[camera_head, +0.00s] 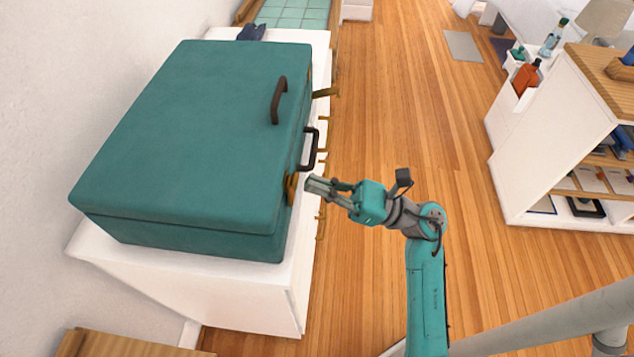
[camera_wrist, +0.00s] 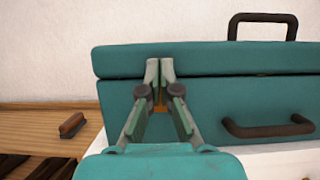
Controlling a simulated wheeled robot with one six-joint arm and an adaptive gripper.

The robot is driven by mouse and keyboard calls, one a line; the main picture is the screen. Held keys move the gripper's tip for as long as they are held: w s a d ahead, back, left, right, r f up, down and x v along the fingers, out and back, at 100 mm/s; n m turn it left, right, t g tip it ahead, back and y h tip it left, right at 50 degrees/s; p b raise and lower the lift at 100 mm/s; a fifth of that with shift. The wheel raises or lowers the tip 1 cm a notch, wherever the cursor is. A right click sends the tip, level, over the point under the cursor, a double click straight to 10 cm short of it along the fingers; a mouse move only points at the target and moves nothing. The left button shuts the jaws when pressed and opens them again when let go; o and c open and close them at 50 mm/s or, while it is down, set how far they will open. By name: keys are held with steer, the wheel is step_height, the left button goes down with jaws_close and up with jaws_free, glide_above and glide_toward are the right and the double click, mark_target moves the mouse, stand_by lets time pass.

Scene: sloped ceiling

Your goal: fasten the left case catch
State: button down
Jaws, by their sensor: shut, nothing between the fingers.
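The teal case (camera_head: 190,140) lies on a white cabinet with its lid down. In the wrist view the case (camera_wrist: 215,100) shows its lid seam. The brass left catch (camera_head: 291,188) lies close against the case front, nearer the camera than the front handle (camera_head: 312,150). My gripper (camera_head: 309,184) is shut and empty, its tips right at this catch; I cannot tell whether they touch. In the wrist view my gripper (camera_wrist: 160,68) covers most of the catch (camera_wrist: 160,95). The brass right catch (camera_head: 324,93) sticks outward at the far end.
A dark lid handle (camera_head: 279,100) stands on the case. The white cabinet (camera_head: 200,290) has brass pulls along its front. The wooden floor (camera_head: 400,100) right of it is clear, up to a white shelf unit (camera_head: 555,130). A small brush-like object (camera_wrist: 72,125) lies left.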

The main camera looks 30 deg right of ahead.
steer(key=v, duration=1)
steer(key=shift+s+d, duration=0.25)
steer(key=shift+d, duration=0.05)
steer(key=shift+f, duration=0.15)
steer(key=s+a+r+m+t+h, duration=0.1)
steer(key=s+a+m+t+h, duration=0.4)
steer(key=m, duration=0.8)
steer(key=s+a+m+t+h, duration=0.2)
steer(key=m+t+h, duration=0.5)
steer(key=m, duration=0.6)
steer(key=s+f+m+g+h, duration=0.6)
steer(key=s+f+m+g, duration=0.4)
steer(key=m, duration=1)
steer(key=s+a+f, duration=0.1)
steer(key=s+f, duration=0.1)
steer(key=s, duration=0.2)
steer(key=shift+s+m+g, duration=0.3)
steer(key=shift+s+m, duration=0.1)
